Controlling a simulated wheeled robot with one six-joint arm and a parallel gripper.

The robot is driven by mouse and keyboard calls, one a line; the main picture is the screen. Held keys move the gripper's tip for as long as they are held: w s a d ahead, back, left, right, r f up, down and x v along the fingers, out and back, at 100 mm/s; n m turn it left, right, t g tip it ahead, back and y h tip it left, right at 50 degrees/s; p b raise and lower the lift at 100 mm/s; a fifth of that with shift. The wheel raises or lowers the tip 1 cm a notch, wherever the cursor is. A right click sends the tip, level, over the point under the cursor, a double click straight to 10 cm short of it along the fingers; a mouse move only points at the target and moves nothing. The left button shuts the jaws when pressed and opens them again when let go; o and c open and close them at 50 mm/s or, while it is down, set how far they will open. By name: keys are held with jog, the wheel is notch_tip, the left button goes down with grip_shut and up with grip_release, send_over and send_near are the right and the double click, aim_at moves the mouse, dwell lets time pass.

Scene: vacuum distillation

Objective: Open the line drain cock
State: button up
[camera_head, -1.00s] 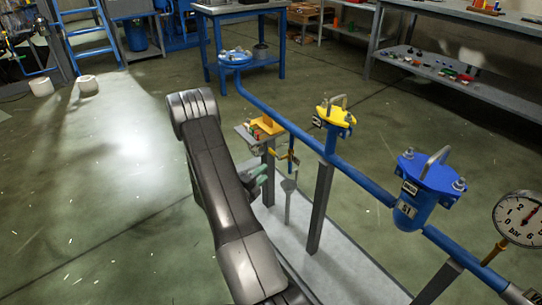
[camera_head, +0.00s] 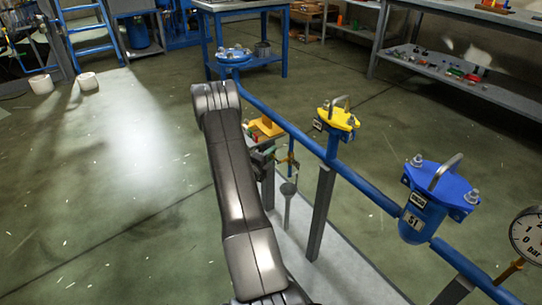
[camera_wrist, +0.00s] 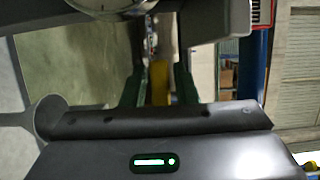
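The drain cock (camera_head: 281,161) is a small brass fitting with a thin vertical pipe, beneath the blue line (camera_head: 270,112) in the head view. A grey funnel (camera_head: 288,190) stands under it. My gripper (camera_head: 267,156) is just left of the cock, partly hidden by my arm. In the wrist view, the green-padded fingers of my gripper (camera_wrist: 160,78) are apart. A yellow piece (camera_wrist: 160,88) shows between them, with apparent gaps at both sides. I cannot tell whether it is the cock's handle or whether a finger touches it.
A yellow-capped strainer (camera_head: 338,117) and a blue strainer marked S1 (camera_head: 432,200) sit on the line. A pressure gauge (camera_head: 527,238) is at the right edge. Grey posts (camera_head: 321,212) hold the line. An orange-yellow piece (camera_head: 266,127) lies close behind my arm.

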grip_shut()
jog(key=shift+f+n, duration=0.15)
jog(key=shift+n, duration=0.15)
jog(key=shift+s+f+n+g, duration=0.1)
jog(key=shift+f+n+g, duration=0.5)
jog(key=shift+n, duration=0.5)
jog(key=shift+s+d+f+n+g+h+p, duration=0.1)
jog(key=shift+s+d+f+n+g+p, duration=0.25)
jog(key=shift+s+f+n+g+p, duration=0.75)
jog(key=shift+d+f+n+g+h+p, duration=0.1)
jog(key=shift+d+n+g+p, duration=0.45)
jog(key=shift+n+p, duration=1.1)
jog(key=shift+s+d+f+n+g+h+p, duration=0.15)
jog(key=shift+s+f+n+g+p, duration=0.6)
jog(key=shift+n, duration=1.1)
jog(key=shift+w+d+r+g, duration=0.1)
jog(key=shift+w+g, duration=0.05)
jog(key=shift+g, duration=0.15)
